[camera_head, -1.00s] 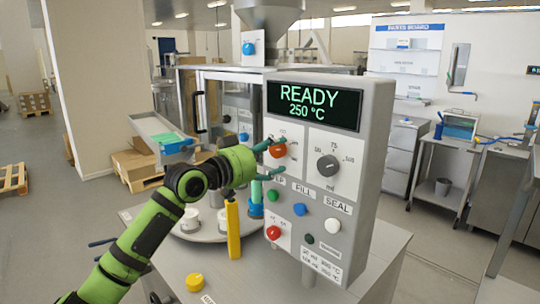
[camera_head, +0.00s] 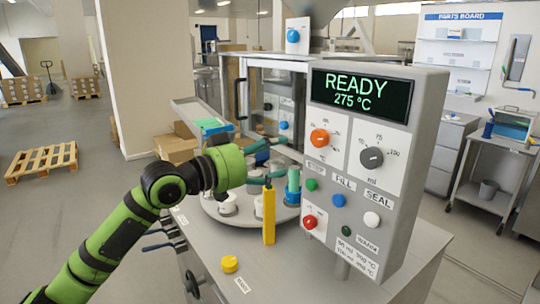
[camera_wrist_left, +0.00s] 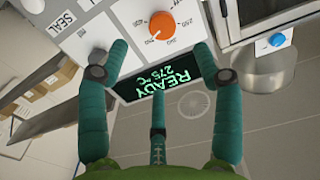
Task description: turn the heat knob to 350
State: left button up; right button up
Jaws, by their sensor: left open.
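The orange heat knob (camera_head: 319,138) is on the upper left of the grey control panel (camera_head: 424,150), under the display (camera_head: 361,95), which reads READY 275 °C. My left gripper (camera_head: 274,158) is open and empty, a little left of the knob and apart from it. In the left wrist view the knob (camera_wrist_left: 163,26) shows beyond the spread teal fingers (camera_wrist_left: 160,75), with nothing held. The scale numbers around the knob are only partly legible. My right gripper is not in view.
A grey dial (camera_head: 371,158) is right of the knob. Below are green (camera_head: 311,184), blue (camera_head: 338,200), white (camera_head: 372,219) and red (camera_head: 310,222) buttons. A yellow post (camera_head: 269,215) and a turntable with jars stand beneath my gripper. A glass guard door is behind it.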

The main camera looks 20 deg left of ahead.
aim_at(316, 138)
pick_arm(q)
jog(key=shift+m+g+h, duration=0.4)
jog(key=shift+m+h, duration=0.1)
jog(key=shift+m, duration=0.3)
jog(key=p+x, duration=0.2)
jog(key=x, duration=0.1)
jog(key=p+x, duration=0.2)
jog(key=x, duration=0.2)
jog(key=r+p+x, duration=0.1)
jog(key=x, duration=0.3)
jog(key=shift+w+a+p, duration=0.3)
jog(key=shift+w+p, duration=0.1)
jog(key=shift+w+d, duration=0.2)
jog(key=shift+w, duration=0.05)
jog(key=shift+f, duration=0.1)
jog(key=shift+a, duration=0.1)
jog(key=shift+s, duration=0.1)
jog(key=c, duration=1.2)
